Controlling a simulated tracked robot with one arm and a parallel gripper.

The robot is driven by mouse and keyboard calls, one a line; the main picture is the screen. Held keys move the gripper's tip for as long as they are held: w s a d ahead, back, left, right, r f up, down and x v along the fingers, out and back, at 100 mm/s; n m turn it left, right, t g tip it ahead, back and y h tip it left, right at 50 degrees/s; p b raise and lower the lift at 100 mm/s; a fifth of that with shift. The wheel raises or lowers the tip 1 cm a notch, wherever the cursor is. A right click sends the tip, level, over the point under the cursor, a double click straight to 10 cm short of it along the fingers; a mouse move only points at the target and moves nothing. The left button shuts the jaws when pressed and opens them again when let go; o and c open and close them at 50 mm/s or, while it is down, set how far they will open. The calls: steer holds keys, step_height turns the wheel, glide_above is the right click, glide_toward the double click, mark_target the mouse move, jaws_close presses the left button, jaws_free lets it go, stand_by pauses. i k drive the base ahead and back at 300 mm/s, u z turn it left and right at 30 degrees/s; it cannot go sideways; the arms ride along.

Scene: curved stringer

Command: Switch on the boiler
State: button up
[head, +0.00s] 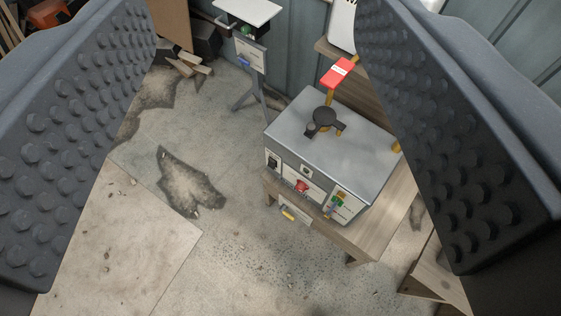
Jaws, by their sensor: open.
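The boiler (330,140) is a grey metal box on a wooden table, a little right of the middle of the head view. A dark round cap or valve (325,119) sits on its top. Its front panel holds a red knob or button (301,187), a dark switch-like part (273,162), a small dial (307,171) and green and yellow parts (339,199). My gripper (290,160) is open and empty. Its two studded dark fingers frame the view at left and right, apart from the boiler. The right finger hides the area right of the boiler.
The wooden table (340,240) bears the boiler. A red-and-white tag or box (341,72) stands behind it. A white-topped stand (248,12) is at the back. Wood scraps (188,66) lie at the back left. The stained concrete floor (240,230) is clear in front.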

mark_target(272, 163)
steer(key=u, duration=0.05)
steer(key=k, duration=0.55)
steer(key=z, duration=0.65)
steer(key=i, duration=1.35)
steer(key=u, duration=0.55)
